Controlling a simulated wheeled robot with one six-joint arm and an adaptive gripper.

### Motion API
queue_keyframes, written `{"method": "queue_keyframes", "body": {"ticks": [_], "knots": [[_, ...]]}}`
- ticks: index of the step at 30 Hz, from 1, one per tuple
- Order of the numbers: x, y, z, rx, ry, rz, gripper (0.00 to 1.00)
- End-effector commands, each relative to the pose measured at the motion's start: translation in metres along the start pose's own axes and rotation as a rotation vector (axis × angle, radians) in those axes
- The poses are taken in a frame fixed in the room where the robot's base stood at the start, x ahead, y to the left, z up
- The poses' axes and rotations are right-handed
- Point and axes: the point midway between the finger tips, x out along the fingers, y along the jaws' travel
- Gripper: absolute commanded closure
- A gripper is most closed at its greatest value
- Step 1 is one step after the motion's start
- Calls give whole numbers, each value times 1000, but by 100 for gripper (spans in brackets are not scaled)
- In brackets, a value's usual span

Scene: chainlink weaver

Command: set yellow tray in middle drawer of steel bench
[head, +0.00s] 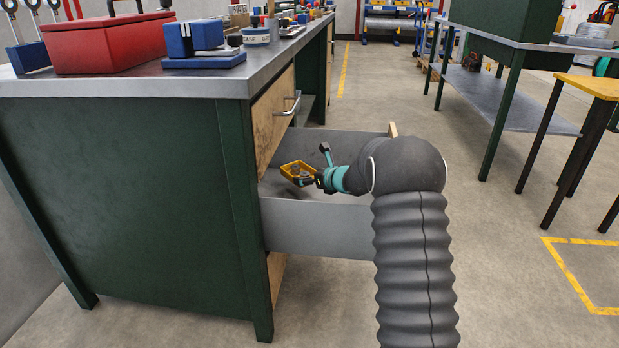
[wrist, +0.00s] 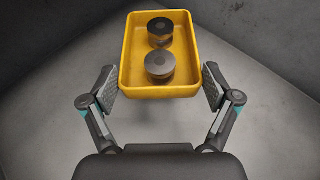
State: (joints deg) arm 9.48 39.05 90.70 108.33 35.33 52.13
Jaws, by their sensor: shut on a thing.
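The yellow tray (head: 284,170) is inside the open middle drawer (head: 318,226) of the steel bench (head: 130,185). In the wrist view the tray (wrist: 128,60) carries two dark round pieces (wrist: 159,66), one behind the other. In the head view my gripper (head: 314,178) reaches into the drawer from the right. The grey drawer interior (wrist: 60,105) surrounds the tray in the wrist view. I cannot tell whether the tray touches the drawer floor.
A wooden-fronted drawer (head: 272,118) with a metal handle sits shut above the open one. A red toolbox (head: 105,45) and a blue vise-like block (head: 200,40) stand on the bench top. A yellow-topped table (head: 592,85) stands at the right. Floor between is clear.

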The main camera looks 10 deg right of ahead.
Motion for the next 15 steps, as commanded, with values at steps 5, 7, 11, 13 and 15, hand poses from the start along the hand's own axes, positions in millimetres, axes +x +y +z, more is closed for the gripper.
{"method": "queue_keyframes", "body": {"ticks": [5,7,11,13,15], "knots": [[2,0,-4,0,-2,0,48],[2,0,-5,0,-2,0,48],[4,0,-8,0,-2,0,48],[4,0,-10,0,-2,0,48],[5,0,-11,0,-2,0,48]]}}
